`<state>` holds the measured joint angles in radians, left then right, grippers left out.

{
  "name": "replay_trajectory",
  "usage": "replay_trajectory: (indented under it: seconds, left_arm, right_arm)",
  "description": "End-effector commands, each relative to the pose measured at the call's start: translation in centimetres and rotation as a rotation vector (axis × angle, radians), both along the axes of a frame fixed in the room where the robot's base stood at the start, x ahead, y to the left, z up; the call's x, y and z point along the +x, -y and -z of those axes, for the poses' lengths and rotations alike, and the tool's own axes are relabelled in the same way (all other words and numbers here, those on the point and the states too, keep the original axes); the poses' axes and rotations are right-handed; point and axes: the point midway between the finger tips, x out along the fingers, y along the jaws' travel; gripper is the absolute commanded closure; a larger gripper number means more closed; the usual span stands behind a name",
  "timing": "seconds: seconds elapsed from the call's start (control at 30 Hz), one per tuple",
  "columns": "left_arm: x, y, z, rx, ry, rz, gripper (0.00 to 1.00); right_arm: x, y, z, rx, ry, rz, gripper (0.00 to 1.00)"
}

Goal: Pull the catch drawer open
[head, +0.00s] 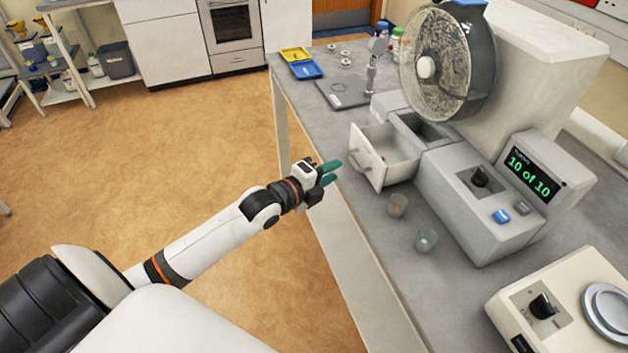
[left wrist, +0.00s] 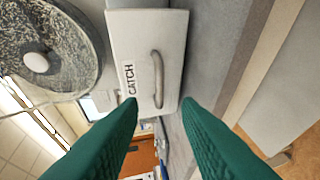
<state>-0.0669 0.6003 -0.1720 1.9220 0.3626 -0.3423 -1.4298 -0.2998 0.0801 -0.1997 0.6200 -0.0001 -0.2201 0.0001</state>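The catch drawer (head: 378,162) is a pale grey box with a handle on its front, and it stands pulled out of the tablet machine (head: 470,205). My left gripper (head: 332,173) is just in front of the drawer, beside the table's edge. Its green fingers (left wrist: 160,118) are apart, with nothing between them, and clear of the handle. My right gripper is out of view.
Two small clear cups (head: 397,205) (head: 427,240) stand on the table (head: 375,255) near the drawer. A round drum (head: 450,65) sits above it. A cream device (head: 560,305) is at the right front. Yellow (head: 295,53) and blue trays (head: 306,69) lie at the far end.

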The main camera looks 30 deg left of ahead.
Motion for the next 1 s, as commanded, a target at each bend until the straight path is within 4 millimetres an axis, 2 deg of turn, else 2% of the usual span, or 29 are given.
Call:
replay_trajectory:
  seconds: [0.1, 0.33, 0.5, 1.0]
  left_arm:
    - [-2.5, -0.7, -0.2, 0.005, -0.003, 0.0, 0.69]
    - [-5.1, -1.4, -1.0, 0.001, -0.001, -0.001, 0.69]
    - [-5.7, -1.5, -1.2, 0.0, 0.0, 0.0, 0.69]
    - [-5.7, -1.6, -1.1, -0.002, -0.002, -0.003, 0.69]
  right_arm:
    - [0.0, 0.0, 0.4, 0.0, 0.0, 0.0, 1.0]
    - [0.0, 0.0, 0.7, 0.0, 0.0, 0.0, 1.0]
    - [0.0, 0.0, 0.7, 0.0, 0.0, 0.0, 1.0]
    - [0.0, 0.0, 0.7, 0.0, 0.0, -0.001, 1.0]
